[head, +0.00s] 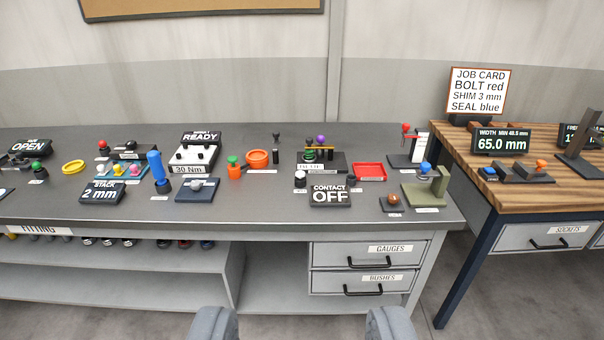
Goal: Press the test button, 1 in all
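My gripper (301,325) shows at the bottom edge as two grey fingers set wide apart. It is open, with nothing between them, in front of the grey workbench (270,222). Several button-like knobs stand on the bench, and their small labels are too small to read, so I cannot tell which is the test button. A brown domed knob (394,199) sits on a dark base near the front right. A white-topped knob (300,176) stands left of a black display reading CONTACT OFF (330,195). A green knob (37,167) is at the far left.
A red tray (369,171), an olive bracket (428,188) and an orange ring (257,157) stand on the bench. A READY 30 Nm unit (193,154) is left of centre. A wooden table (540,190) with a job card (479,90) is at right. Bare bench top lies along the front.

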